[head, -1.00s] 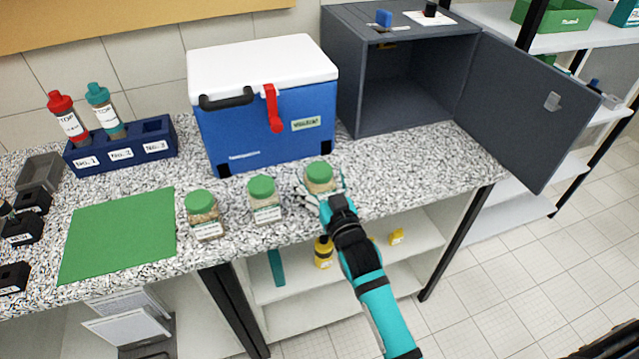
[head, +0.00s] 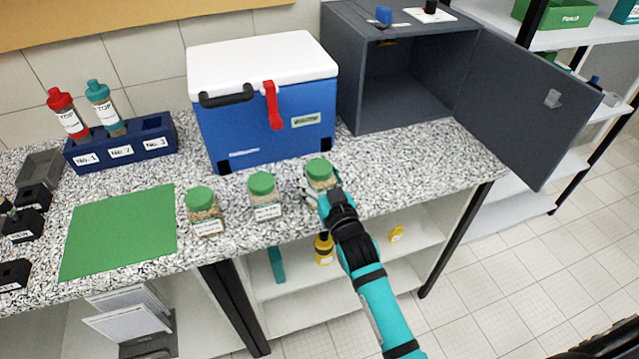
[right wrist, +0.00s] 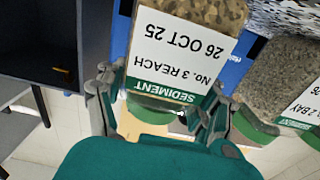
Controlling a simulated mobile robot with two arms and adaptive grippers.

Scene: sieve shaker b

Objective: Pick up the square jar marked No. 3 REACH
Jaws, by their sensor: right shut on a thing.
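The square jar marked No. 3 REACH (head: 319,172) has a green lid and pale contents. It is upright at the right end of a row of three jars near the counter's front edge. My left gripper is not in view.
Two similar jars, a middle one (head: 262,190) and a left one (head: 204,210), stand left of it. A blue cooler (head: 270,135) is close behind. An open grey cabinet (head: 350,90) stands at the back right. A green mat (head: 120,230) lies bare at left.

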